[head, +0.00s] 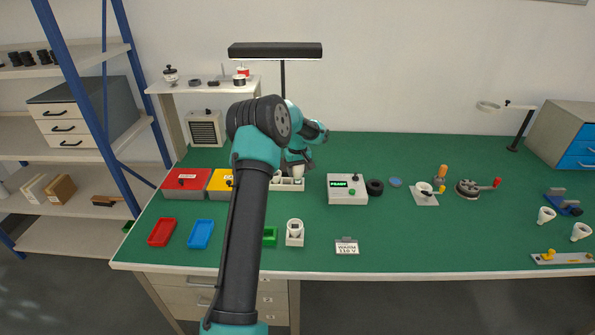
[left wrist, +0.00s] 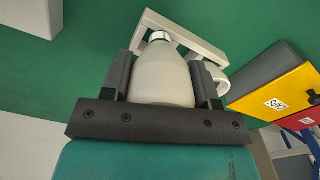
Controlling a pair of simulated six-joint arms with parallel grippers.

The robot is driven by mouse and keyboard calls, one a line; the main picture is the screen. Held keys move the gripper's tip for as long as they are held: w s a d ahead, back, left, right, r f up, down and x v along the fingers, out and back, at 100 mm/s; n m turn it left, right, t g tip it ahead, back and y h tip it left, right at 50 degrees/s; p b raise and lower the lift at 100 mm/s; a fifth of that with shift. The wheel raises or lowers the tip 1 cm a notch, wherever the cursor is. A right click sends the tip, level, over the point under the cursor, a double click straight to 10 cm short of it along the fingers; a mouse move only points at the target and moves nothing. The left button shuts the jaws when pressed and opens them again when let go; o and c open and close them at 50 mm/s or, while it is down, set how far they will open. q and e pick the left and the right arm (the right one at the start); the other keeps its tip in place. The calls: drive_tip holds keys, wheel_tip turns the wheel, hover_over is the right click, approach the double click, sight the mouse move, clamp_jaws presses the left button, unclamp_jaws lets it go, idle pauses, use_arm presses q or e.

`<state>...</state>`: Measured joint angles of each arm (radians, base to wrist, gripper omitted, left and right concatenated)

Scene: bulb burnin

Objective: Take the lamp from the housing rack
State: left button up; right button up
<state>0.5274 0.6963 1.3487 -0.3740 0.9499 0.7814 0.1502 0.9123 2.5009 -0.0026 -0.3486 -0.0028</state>
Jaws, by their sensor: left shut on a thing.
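The housing rack (head: 290,185) is a low white holder on the green bench, partly hidden behind my left arm in the head view. My left gripper (head: 298,162) is over it, pointing down. In the left wrist view, the left gripper (left wrist: 162,90) is shut on a white lamp (left wrist: 163,72), with one dark finger on each side of its body. The lamp's metal cap points away from the gripper, toward the white rack frame (left wrist: 190,38). I cannot tell whether the lamp is still seated or clear of the rack. My right gripper is not in view.
A red box (head: 185,180) and a yellow box (head: 220,181) stand left of the rack. A grey tester (head: 346,190) with a green display stands to its right. Red (head: 161,232) and blue (head: 201,234) trays and a white socket (head: 295,238) sit nearer the front edge.

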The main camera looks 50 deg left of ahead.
use_arm(q)
drive_tip(key=s+d+r, duration=0.1)
drive_tip(key=s+d, duration=0.8)
drive_tip(key=d, duration=0.1)
drive_tip(key=shift+s+d+r, duration=0.15)
drive_tip(key=shift+s+d, duration=0.05)
drive_tip(key=shift+d, duration=0.15)
drive_tip(key=shift+r, duration=0.2)
drive_tip(key=shift+r, duration=2.1)
